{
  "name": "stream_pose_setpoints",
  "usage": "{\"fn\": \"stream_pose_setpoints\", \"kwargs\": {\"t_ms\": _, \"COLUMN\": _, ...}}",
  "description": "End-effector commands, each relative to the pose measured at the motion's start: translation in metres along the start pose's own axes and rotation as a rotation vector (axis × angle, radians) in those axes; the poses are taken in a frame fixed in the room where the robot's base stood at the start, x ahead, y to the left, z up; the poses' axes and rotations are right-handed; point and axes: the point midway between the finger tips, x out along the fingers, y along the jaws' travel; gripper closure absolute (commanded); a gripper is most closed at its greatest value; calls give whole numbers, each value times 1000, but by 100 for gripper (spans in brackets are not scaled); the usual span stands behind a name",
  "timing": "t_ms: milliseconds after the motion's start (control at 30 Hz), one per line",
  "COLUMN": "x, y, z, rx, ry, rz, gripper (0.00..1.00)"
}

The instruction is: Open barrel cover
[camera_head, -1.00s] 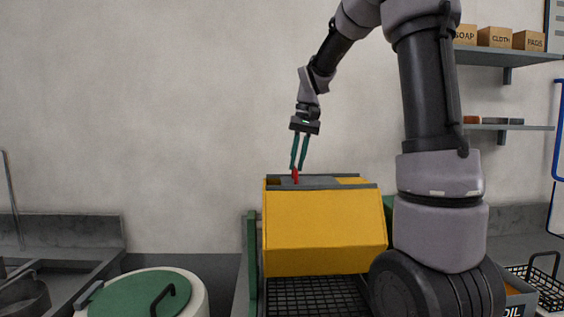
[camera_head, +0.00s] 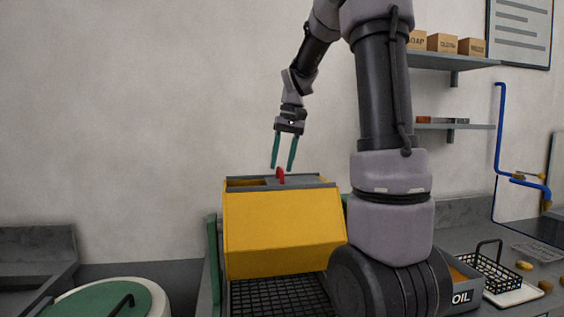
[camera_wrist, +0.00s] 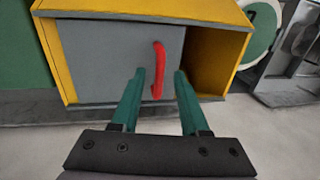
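The yellow barrel (camera_head: 280,235) stands in the middle of the head view. Its grey sliding cover (camera_wrist: 85,55) lies across part of the top opening. A gap (camera_wrist: 215,45) with the yellow interior shows beside it, on the left in the head view and on the right in the wrist view. A red handle (camera_wrist: 158,70) stands up from the cover, and it also shows in the head view (camera_head: 280,175). My gripper (camera_head: 282,168) points down over the handle. Its two green fingers (camera_wrist: 159,73) are apart, with the handle between or just beyond the tips, touching neither visibly.
A white drum with a green lid (camera_head: 95,300) stands at lower left. A black wire basket (camera_head: 487,272) and an oil bin (camera_head: 462,297) are at right. Shelves (camera_head: 455,61) with boxes hang on the back wall.

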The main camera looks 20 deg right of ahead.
Motion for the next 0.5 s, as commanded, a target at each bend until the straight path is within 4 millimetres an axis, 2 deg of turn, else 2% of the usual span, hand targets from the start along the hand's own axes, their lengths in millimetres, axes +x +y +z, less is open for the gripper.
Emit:
{"fn": "stream_pose_setpoints", "kwargs": {"t_ms": 167, "x": -7, "y": 0, "z": 0, "rx": 1, "ry": 1, "rz": 0, "gripper": 55}}
{"fn": "stream_pose_setpoints", "kwargs": {"t_ms": 267, "x": -22, "y": 0, "z": -1, "rx": 0, "ry": 4, "rz": -1, "gripper": 55}}
{"fn": "stream_pose_setpoints", "kwargs": {"t_ms": 500, "x": -71, "y": 0, "z": -1, "rx": 1, "ry": 4, "rz": 1, "gripper": 55}}
